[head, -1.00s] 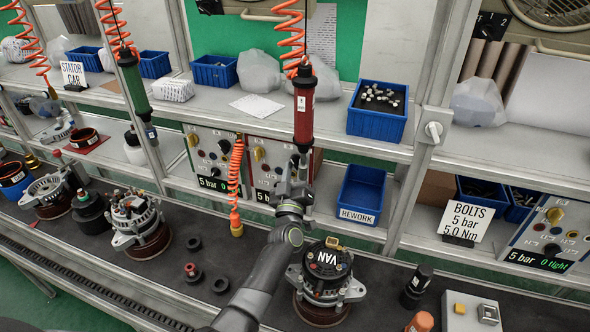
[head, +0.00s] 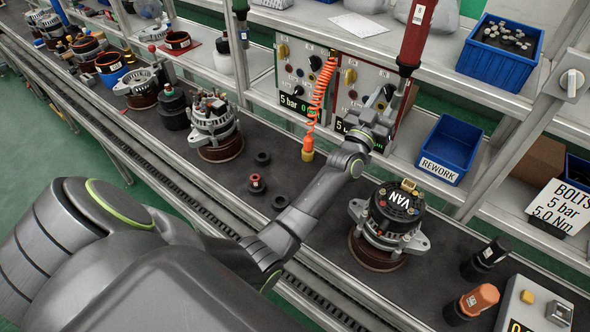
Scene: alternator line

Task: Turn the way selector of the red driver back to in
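The red driver (head: 417,35) hangs upright at the top of the head view, its upper part cut off by the frame edge. Its lower black end reaches down in front of the control box with the red frame (head: 352,98). My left gripper (head: 386,103) is at the driver's lower end, beside or around it. The fingers are small and partly hidden, so I cannot tell whether they are closed on it. The way selector and its setting are too small to make out. My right gripper is not in view.
An alternator marked VAN (head: 398,212) stands below my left forearm on the dark conveyor. A blue REWORK bin (head: 451,146) is right of the gripper. A coiled orange hose (head: 318,95) hangs to its left. Black and orange-topped sockets (head: 478,300) stand at the lower right.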

